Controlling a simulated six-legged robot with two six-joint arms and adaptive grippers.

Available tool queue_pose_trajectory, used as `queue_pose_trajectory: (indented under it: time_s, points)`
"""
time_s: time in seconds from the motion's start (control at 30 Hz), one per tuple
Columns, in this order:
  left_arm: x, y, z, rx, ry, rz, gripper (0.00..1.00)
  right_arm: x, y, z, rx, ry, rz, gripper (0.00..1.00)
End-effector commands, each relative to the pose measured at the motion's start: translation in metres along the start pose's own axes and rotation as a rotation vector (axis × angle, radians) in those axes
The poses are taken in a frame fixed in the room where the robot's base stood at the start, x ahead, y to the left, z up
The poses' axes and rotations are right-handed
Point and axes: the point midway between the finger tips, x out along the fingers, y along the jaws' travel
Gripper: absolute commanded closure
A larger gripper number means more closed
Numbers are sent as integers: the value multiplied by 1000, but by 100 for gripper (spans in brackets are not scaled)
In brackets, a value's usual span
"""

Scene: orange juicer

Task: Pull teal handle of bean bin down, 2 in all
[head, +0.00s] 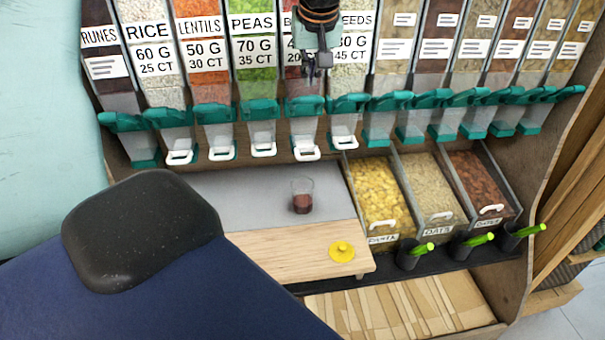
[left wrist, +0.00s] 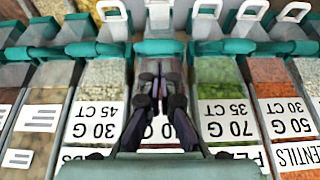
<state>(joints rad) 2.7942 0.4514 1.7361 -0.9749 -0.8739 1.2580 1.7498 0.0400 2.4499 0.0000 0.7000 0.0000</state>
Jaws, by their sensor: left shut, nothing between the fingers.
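The bean bin (head: 290,72) stands between the PEAS bin and the SEEDS bin, with most of its label hidden behind my arm. Its teal handle (head: 305,106) is at the bin's lower front, above a white-rimmed spout (head: 306,153). My left gripper (head: 317,72) is shut and empty, fingers pointing down in front of the bean bin, above the handle. In the left wrist view, the closed fingertips (left wrist: 160,68) lie close to the teal handle (left wrist: 160,47); contact cannot be told. A clear cup (head: 302,197) with dark red contents stands below this spout. My right gripper is not in view.
Neighbouring teal handles (head: 257,108) sit close on both sides. Below are a grey counter (head: 245,195), a wooden board (head: 290,258) with a yellow lid (head: 341,251), open bins of pasta (head: 378,190) and oats (head: 428,185), and green-handled scoops (head: 422,249).

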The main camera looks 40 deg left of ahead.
Motion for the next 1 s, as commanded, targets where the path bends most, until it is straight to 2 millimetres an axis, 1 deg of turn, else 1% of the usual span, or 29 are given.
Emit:
queue_pose_trajectory:
  time_s: [0.1,0.5,0.63,1.0]
  points:
    - [-11,0,2,0,0,0,100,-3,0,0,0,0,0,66]
    - [-43,0,9,0,0,0,100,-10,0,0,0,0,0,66]
    - [-46,0,10,1,0,-1,100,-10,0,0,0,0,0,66]
    - [-45,0,11,0,-1,0,100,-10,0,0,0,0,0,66]
